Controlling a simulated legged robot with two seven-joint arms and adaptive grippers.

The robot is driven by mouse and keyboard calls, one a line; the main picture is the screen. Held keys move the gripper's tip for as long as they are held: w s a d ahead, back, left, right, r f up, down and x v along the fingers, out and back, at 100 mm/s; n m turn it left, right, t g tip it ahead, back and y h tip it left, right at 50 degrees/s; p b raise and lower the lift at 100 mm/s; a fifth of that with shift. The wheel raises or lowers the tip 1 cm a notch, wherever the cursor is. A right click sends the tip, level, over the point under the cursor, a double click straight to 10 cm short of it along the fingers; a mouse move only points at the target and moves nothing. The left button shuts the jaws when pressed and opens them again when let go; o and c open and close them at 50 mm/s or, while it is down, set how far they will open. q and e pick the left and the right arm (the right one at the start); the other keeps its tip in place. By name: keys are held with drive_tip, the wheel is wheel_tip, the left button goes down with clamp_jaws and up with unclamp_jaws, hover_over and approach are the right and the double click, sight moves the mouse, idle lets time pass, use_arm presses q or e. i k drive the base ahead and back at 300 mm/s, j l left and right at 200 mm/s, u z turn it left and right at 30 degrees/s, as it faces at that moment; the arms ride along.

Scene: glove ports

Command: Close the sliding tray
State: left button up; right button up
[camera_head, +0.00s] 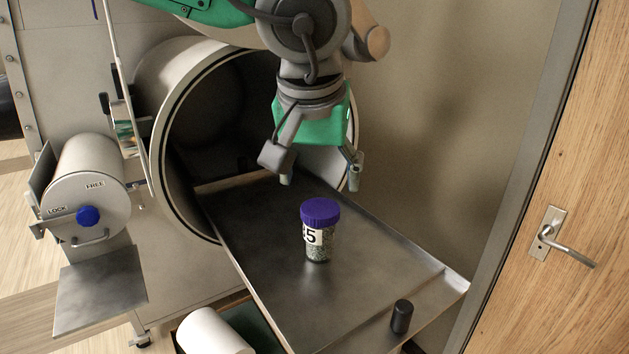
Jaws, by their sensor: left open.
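The sliding tray (262,261) is a flat grey metal tray with low rims. It sticks far out of the round chamber opening (179,140) toward the lower right. A short black knob (401,316) stands at its near right end. A jar (319,231) with a purple lid and a label ending in 5 stands upright on the tray. My left gripper (318,178) is open and empty, pointing down above the tray behind the jar, near the chamber mouth. It looks apart from the jar. My right gripper is not in view.
A wooden door (563,150) with a lever handle is at the right, beside a bare wall. At the left is a small cylindrical port (88,185) with a blue knob and a metal shelf (100,290). A white cylinder (212,333) lies below the tray.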

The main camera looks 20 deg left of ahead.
sight(379, 288)
drive_tip(key=k, duration=1)
